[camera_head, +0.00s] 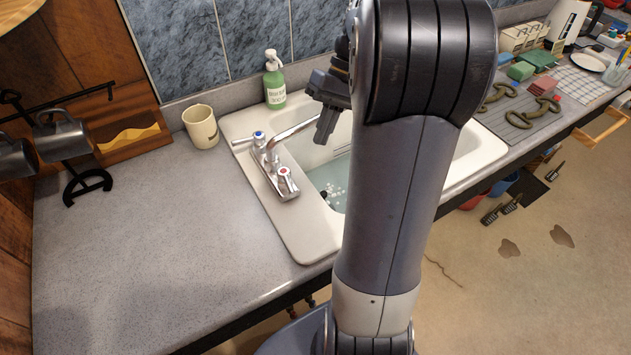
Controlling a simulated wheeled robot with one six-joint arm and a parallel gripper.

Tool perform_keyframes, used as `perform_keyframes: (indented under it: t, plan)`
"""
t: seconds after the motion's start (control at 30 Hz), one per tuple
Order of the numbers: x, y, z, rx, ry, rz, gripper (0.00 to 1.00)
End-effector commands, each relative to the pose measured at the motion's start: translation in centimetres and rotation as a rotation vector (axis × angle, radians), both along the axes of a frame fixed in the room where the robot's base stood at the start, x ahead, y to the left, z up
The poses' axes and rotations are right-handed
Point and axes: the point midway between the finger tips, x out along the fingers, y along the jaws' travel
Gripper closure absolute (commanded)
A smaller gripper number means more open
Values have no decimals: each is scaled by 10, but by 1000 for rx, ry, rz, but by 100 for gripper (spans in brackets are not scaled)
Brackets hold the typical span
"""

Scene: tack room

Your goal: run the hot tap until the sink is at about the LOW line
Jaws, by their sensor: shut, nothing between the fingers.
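The white sink (303,240) is set into the grey counter, and my arm covers much of it. Pale greenish water (325,176) with white bubbles or foam shows inside. No LOW line shows in the visible part. The chrome faucet stands on the sink's left rim, its spout (292,132) reaching right over the basin. The blue-marked tap (259,136) is at the back, with a lever pointing left. The red-marked hot tap (284,171) is nearer the front. My gripper (325,131) is shut and empty, above the basin by the spout's end, apart from the hot tap.
Dark mugs (62,134) hang on a black rack at left. Stirrup-like metal pieces (533,112) lie on a mat at right. The front-left counter (150,250) is clear.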

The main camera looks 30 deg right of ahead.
Motion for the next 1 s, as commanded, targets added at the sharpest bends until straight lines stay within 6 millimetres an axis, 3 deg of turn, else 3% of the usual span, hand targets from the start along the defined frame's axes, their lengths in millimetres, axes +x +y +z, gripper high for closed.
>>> perform_keyframes:
  t: [0.03,0.2,0.43,0.67,1.0]
  plan:
    - [-8,-13,-7,41,-43,-28,100]
    - [-26,-38,-7,142,-188,-66,100]
    - [-35,-50,-6,186,-278,-83,100]
    - [-33,-32,-24,188,-278,-81,100]
    - [-26,16,-78,189,-275,-80,100]
